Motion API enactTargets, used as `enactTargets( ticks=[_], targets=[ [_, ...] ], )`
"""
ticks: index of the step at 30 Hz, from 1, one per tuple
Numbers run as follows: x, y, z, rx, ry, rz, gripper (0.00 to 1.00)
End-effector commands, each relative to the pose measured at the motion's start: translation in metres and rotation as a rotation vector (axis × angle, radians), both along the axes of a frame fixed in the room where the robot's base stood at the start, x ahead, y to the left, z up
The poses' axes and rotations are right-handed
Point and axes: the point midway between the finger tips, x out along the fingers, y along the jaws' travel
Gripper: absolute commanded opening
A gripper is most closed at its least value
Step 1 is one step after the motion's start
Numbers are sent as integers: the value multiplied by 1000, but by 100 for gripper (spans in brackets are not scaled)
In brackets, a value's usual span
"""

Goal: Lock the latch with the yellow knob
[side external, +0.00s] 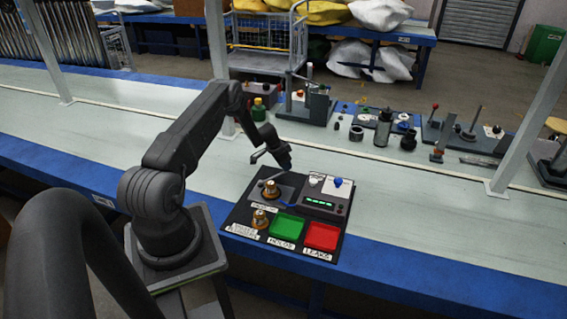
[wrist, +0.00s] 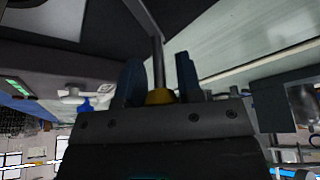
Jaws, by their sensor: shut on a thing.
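The yellow knob (wrist: 160,97) sits between the two fingers of my gripper (wrist: 159,66) in the wrist view. A thin metal rod (wrist: 157,52) of the latch runs from the knob toward the top of that view. My gripper is shut on the knob. In the side external view my gripper (side external: 286,166) is low over the back left part of the black board (side external: 243,213). The knob cannot be made out there. A brass fitting (side external: 270,188) stands on the board just in front of my gripper.
A second brass fitting (side external: 260,219), a green tray (side external: 287,226) and a red tray (side external: 322,236) lie along the board's front. A grey unit with a lit green display (side external: 318,204), a white knob (side external: 315,180) and a blue knob (side external: 338,182) are right. Several tools and fixtures stand behind.

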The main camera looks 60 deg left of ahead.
Motion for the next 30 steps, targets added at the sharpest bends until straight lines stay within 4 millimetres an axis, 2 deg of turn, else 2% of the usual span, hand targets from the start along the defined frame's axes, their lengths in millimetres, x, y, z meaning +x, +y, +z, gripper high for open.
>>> enactTargets(
  ticks=[13, 21, 30],
  targets=[
    [1, -41, 1, -1, -1, -360, 0],
    [-7, -69, 1, -1, -1, -612, 0],
    [-20, -91, 1, 0, -1, -840, 0]
  ],
)
